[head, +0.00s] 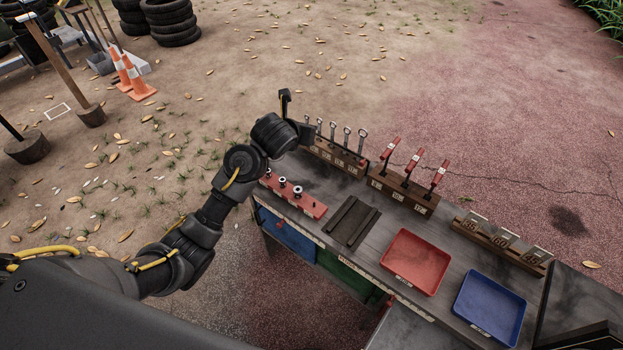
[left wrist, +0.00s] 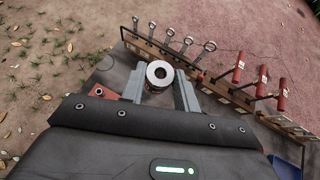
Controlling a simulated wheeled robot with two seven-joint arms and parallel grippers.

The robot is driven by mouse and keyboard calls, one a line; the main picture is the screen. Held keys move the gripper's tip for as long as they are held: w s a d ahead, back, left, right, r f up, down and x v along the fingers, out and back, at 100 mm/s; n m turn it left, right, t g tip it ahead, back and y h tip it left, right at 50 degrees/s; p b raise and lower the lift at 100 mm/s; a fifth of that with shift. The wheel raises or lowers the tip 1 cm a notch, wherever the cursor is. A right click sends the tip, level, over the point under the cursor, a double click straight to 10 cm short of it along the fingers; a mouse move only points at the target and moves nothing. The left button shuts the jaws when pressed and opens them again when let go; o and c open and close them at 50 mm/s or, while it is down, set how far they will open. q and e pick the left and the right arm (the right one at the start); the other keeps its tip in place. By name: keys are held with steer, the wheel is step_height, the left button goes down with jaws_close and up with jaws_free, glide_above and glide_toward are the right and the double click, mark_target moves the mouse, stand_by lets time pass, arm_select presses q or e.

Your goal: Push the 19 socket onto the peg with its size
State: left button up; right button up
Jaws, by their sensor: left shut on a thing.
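My left gripper (left wrist: 160,90) is shut on a steel socket (left wrist: 160,74), which shows as a bright ring with a dark hole between the two fingers. In the head view the left gripper (head: 303,132) is at the back left end of the bench, and its hand hides the socket there. The red peg rail (head: 312,209) lies on the bench nearer than the gripper, with several small sockets or pegs standing on it. A corner of red shows left of the fingers in the wrist view (left wrist: 97,90). Size marks are too small to read. My right gripper is not in view.
A wrench rack (head: 335,155) and a rack of red-handled tools (head: 403,190) line the bench's back edge. A dark ribbed mat (head: 352,220), a red tray (head: 416,260) and a blue tray (head: 490,305) lie to the right.

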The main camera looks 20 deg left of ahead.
arm_select(q)
steer(key=s+d+f+m+h+p, duration=0.1)
steer(key=s+d+f+p, duration=0.1)
steer(key=f, duration=0.6)
steer(key=s+d+f+m+h+p, duration=0.2)
steer(key=f+p, duration=0.1)
steer(key=f, duration=0.5)
steer(key=shift+s+g+p, duration=0.3)
steer(key=shift+p, duration=0.05)
steer(key=shift+d+f, duration=0.1)
steer(key=shift+m, duration=0.3)
step_height(320, 180, down, 6)
steer(key=b, duration=0.5)
steer(key=shift+s, duration=0.15)
